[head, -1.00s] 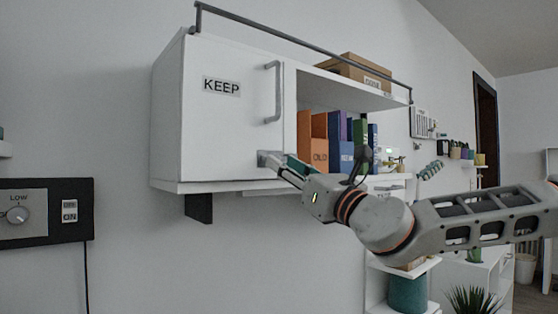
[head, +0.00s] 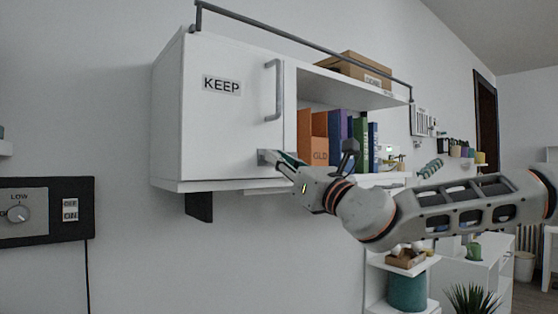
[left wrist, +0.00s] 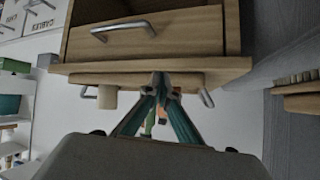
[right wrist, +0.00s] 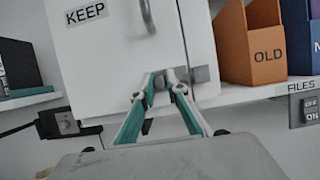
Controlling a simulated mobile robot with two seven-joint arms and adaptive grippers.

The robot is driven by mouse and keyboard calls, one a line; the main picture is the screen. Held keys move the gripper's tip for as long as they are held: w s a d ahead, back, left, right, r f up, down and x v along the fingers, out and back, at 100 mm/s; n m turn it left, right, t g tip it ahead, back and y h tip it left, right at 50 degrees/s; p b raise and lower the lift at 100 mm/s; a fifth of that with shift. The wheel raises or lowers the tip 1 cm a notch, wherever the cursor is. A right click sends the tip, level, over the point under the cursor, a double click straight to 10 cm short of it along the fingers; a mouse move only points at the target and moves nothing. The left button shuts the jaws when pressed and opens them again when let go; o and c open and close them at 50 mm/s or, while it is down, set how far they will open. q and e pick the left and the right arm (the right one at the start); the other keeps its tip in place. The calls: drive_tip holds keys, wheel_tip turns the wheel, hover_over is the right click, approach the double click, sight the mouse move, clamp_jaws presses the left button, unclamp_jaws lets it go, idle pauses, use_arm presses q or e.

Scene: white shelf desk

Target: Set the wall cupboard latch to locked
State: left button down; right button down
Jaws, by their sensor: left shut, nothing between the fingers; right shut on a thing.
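The white wall cupboard door (head: 225,130) is closed and bears a KEEP label; a grey bar handle (head: 277,92) is on its right side. The grey metal latch (head: 263,157) sits at the door's lower right corner. In the right wrist view the latch's plate (right wrist: 201,74) shows right of the fingertips, at the door edge. My right gripper (right wrist: 163,80) is shut on the latch's small grey part, which the fingers mostly hide. I cannot tell which setting the latch is in. My left gripper (left wrist: 161,82) is shut and empty, in front of a wooden drawer unit, outside the head view.
Orange, purple, green and blue files (head: 335,135) stand in the open bay right of the door. A cardboard box (head: 350,70) sits on top behind a rail. A black switch panel (head: 45,212) is at left.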

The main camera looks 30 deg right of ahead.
drive_tip(key=d, duration=0.2)
drive_tip(key=shift+w+d+b, duration=0.1)
drive_tip(key=shift+d+b, duration=0.2)
drive_tip(key=shift+b, duration=0.05)
drive_tip(key=c, duration=2)
unclamp_jaws()
drive_tip(key=shift+d, duration=0.1)
